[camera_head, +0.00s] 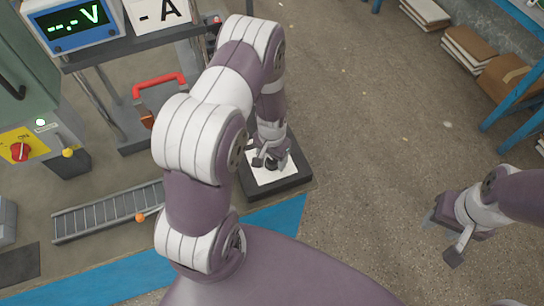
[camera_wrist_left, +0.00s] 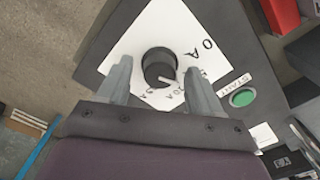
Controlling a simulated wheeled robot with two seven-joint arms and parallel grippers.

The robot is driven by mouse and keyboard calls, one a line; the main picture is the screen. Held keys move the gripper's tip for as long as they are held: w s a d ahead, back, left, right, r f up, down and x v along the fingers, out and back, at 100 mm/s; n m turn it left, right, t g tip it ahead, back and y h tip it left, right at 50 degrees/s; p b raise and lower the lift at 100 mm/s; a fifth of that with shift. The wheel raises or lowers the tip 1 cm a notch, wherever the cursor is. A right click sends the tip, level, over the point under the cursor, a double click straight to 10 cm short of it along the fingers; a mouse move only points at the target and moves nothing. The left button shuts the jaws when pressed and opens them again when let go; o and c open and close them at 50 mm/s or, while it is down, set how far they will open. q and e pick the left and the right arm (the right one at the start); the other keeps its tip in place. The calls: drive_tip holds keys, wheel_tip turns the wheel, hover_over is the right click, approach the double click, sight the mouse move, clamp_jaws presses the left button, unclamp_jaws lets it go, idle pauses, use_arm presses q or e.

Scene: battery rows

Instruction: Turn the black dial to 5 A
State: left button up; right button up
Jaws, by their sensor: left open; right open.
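The black dial (camera_wrist_left: 157,66) sits on a white scale plate (camera_wrist_left: 150,37) in the left wrist view. Its pale pointer aims to the lower right of that picture. "0 A" is readable at the plate's upper right; the other marks are partly hidden or too small to read surely. My left gripper (camera_head: 266,161) is open over the plate, with one finger on each side of the dial; I cannot tell whether they touch it. In the head view the gripper hides the dial. My right gripper (camera_head: 444,238) is open and empty, off to the right above the floor.
A green START button (camera_wrist_left: 242,98) is on the same dark panel. In the head view, a voltage display (camera_head: 74,18), an "A" display (camera_head: 157,12), a red-handled switch (camera_head: 158,82) and a red knob (camera_head: 20,151) stand left.

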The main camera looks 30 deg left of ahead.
sight(272, 160)
use_arm(q)
wheel_tip(272, 160, up, 12)
drive_tip(key=shift+r, duration=0.25)
idle(0.4)
